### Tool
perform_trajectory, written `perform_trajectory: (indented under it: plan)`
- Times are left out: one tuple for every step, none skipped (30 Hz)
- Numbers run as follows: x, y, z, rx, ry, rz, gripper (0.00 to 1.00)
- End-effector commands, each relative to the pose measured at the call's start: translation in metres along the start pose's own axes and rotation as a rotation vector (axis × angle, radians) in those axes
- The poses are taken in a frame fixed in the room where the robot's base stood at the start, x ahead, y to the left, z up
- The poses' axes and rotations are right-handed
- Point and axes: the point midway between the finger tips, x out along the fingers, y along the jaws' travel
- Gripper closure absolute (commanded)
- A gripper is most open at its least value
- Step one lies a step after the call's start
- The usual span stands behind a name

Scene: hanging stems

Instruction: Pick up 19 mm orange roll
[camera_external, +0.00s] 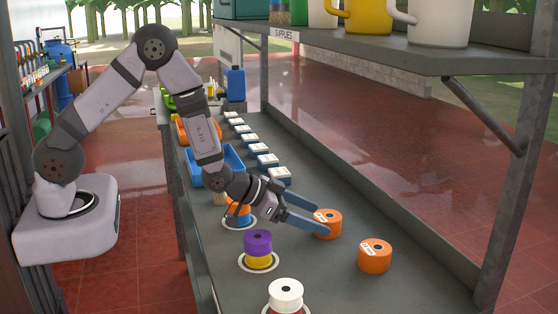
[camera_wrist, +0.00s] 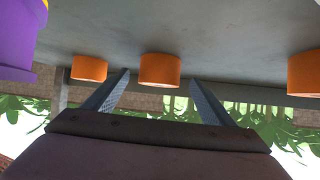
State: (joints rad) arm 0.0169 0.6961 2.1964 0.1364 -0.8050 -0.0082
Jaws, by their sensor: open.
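Two loose orange rolls sit on the grey bench in the external view: a nearer one (camera_external: 375,256) and one (camera_external: 328,225) at my fingertips. Both have white labels, too small to read, so I cannot tell which is 19 mm. My gripper (camera_external: 316,222) is open with its blue fingers pointing at the farther roll, one on each side of its near face. In the wrist view an orange roll (camera_wrist: 160,70) shows between the fingertips (camera_wrist: 160,79). Other orange rolls show left (camera_wrist: 89,68) and right (camera_wrist: 304,72). I cannot tell whether the fingers touch the roll.
Stacked rolls stand on round bases: purple on yellow (camera_external: 258,244), white on red (camera_external: 286,292), and orange with blue (camera_external: 238,212). A shelf with mugs (camera_external: 440,22) overhangs the bench.

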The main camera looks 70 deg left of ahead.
Motion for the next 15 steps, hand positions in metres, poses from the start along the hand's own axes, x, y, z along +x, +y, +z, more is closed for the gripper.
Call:
perform_trajectory:
  plan:
    - [0.0013,0.0004,-0.0006,-0.011,0.025,-0.003,0.22]
    - [0.0021,0.0003,-0.0014,-0.017,0.042,-0.006,0.22]
    - [0.0027,0.0003,-0.0029,-0.022,0.063,-0.008,0.22]
    - [0.0032,0.0002,-0.0035,-0.026,0.076,-0.010,0.22]
    - [0.0034,0.0000,-0.0046,-0.029,0.089,-0.012,0.22]
    - [0.0037,-0.0002,-0.0055,-0.033,0.101,-0.014,0.22]
    - [0.0038,-0.0004,-0.0058,-0.035,0.108,-0.016,0.22]
    - [0.0039,-0.0005,-0.0059,-0.037,0.114,-0.017,0.22]
    - [0.0040,-0.0007,-0.0065,-0.038,0.120,-0.018,0.22]
    - [0.0040,-0.0007,-0.0069,-0.039,0.124,-0.018,0.22]
    - [0.0041,-0.0007,-0.0070,-0.039,0.126,-0.019,0.22]
    - [0.0042,-0.0008,-0.0072,-0.039,0.127,-0.019,0.22]
    - [0.0045,-0.0008,-0.0074,-0.039,0.127,-0.019,0.22]
    - [0.0050,-0.0008,-0.0077,-0.039,0.127,-0.019,0.22]
    - [0.0062,-0.0008,-0.0083,-0.039,0.127,-0.019,0.22]
